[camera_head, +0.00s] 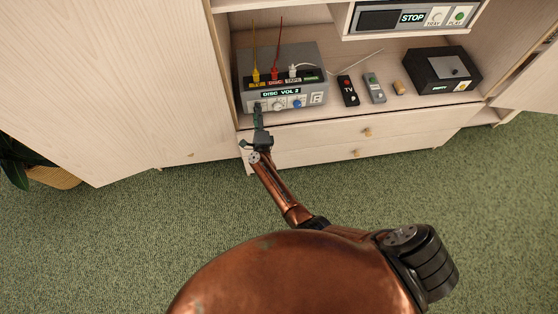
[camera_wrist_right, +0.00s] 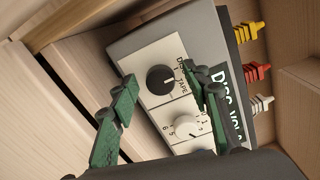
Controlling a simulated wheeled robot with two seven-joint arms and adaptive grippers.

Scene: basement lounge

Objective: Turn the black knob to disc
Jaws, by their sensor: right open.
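The black knob (camera_wrist_right: 160,80) is on the pale front panel of a grey box (camera_head: 282,67). Its white mark faces the small DISC and TAPE lettering; I cannot tell which word it meets. My right gripper (camera_wrist_right: 159,76) is open, its green fingers on either side of the knob; contact is unclear. In the head view the right gripper (camera_head: 257,108) is at the left end of the box's front and hides the knob. The box's display (camera_head: 281,92) reads DISC VOL 2. My left gripper is not in view.
A white numbered knob (camera_wrist_right: 187,127) sits close beside the black one. A blue knob (camera_head: 297,104) is further right. Yellow, red and white plugs stand on the box. A TV remote (camera_head: 348,90), a grey remote (camera_head: 374,88) and a black box (camera_head: 441,69) lie to the right.

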